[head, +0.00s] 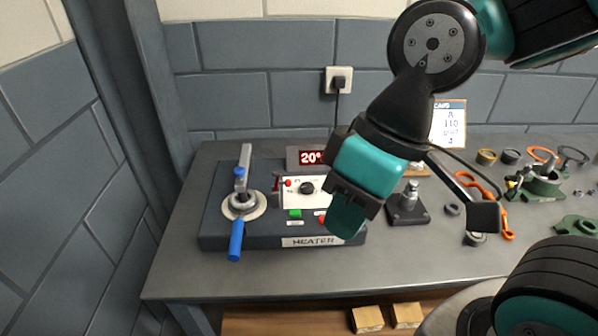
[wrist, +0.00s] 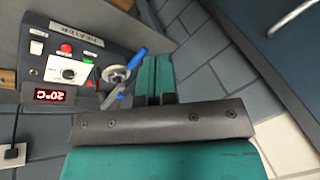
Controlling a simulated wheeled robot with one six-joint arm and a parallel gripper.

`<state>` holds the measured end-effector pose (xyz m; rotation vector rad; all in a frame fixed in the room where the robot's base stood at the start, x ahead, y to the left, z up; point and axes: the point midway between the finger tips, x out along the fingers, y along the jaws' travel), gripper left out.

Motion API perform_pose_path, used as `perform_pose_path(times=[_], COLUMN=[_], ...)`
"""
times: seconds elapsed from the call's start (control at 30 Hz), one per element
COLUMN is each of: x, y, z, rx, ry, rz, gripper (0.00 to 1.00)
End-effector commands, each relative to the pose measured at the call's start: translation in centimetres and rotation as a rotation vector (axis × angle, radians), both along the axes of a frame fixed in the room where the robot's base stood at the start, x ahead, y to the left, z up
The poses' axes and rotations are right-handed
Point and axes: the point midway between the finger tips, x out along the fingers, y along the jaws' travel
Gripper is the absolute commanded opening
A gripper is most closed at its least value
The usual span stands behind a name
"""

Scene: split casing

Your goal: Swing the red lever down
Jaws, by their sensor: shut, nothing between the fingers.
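A thin red piece, seemingly the red lever (head: 276,184), stands at the left side of the heater's white control panel (head: 319,190). It is small, and its exact pose is hard to tell. In the wrist view a small red part beside the dial may be the lever or the panel's red knob. My gripper (head: 346,222) is shut and empty. In the head view it appears in front of the heater's right end, to the right of the lever. In the wrist view its teal fingers (wrist: 155,78) are together and touch nothing visible.
The heater (head: 225,242) has a blue-handled clamp (head: 237,238) left of the panel, a green button (head: 295,213) and a display reading 20°. A metal post on a dark base (head: 408,204) stands to its right. Loose parts crowd the bench's right; its front strip is clear.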

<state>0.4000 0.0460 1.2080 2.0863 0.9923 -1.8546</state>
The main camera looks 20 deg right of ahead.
Motion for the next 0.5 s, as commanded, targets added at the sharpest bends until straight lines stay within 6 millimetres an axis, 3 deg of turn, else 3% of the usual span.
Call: perform_pose_path(times=[0.07,0.17,0.27,0.4,0.5], x=[0.2,2.7,7.9,15.8,19.5], y=[0.0,-0.1,-1.1,-4.7,-7.6], z=[-0.1,-1.3,-3.8,-7.6,-9.7], rx=[0.003,0.028,0.082,0.158,0.196], ry=[-0.001,-0.015,-0.057,-0.147,-0.21], rz=[-0.009,-0.106,-0.32,-0.655,-0.83], gripper=[0.0,0.0,0.0,0.0,0.0])
